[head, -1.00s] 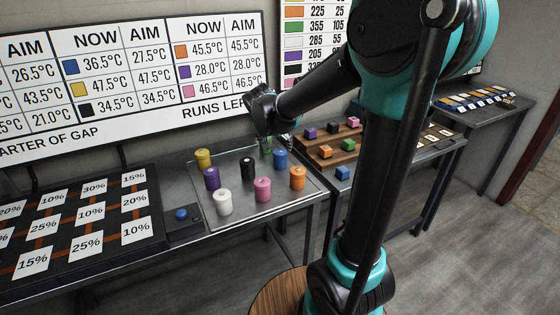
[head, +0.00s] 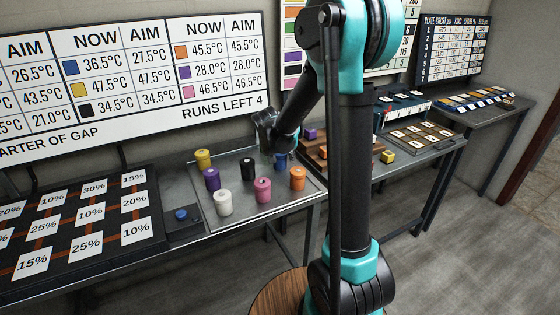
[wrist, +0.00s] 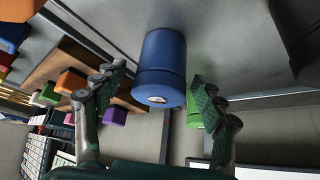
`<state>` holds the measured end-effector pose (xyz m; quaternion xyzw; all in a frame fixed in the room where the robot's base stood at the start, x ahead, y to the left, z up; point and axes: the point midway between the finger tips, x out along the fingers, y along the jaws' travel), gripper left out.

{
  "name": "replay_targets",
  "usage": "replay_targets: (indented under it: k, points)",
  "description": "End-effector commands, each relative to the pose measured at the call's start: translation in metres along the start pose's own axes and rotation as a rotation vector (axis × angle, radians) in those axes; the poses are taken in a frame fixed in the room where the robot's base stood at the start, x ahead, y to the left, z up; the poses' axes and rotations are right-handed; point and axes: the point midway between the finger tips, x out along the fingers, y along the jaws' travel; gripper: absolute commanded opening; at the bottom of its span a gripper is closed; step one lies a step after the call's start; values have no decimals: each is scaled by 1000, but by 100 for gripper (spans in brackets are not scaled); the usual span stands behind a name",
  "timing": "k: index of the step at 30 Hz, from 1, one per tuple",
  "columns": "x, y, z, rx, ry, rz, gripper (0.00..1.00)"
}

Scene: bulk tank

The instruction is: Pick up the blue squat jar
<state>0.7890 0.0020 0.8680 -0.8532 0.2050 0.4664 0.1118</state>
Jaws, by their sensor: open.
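The blue squat jar (head: 281,160) stands on the grey tray (head: 240,215), partly covered by my gripper in the head view. The wrist view shows this blue jar (wrist: 163,62) large and near, with a pale spot on its lid. My gripper (head: 272,150) is at the back right of the tray, by the blue jar. In the wrist view my open gripper (wrist: 158,76) has one finger to each side of the jar. I see no clear contact, and cannot tell how deep the jar sits between the fingers.
A green jar (wrist: 194,108) is close behind the blue one, near the right finger. A black jar (head: 247,168), pink jar (head: 262,189) and orange jar (head: 297,178) stand nearby. Purple (head: 212,178), yellow (head: 203,159) and white (head: 223,203) jars are further left.

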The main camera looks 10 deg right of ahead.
Motion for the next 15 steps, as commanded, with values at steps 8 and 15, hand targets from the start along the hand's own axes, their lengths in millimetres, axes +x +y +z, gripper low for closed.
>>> replay_targets:
  k: [8, 15]
  points:
    - [2, 0, 0, 0, 0, 0, 70]
    - [2, 0, 0, 0, 0, 0, 42]
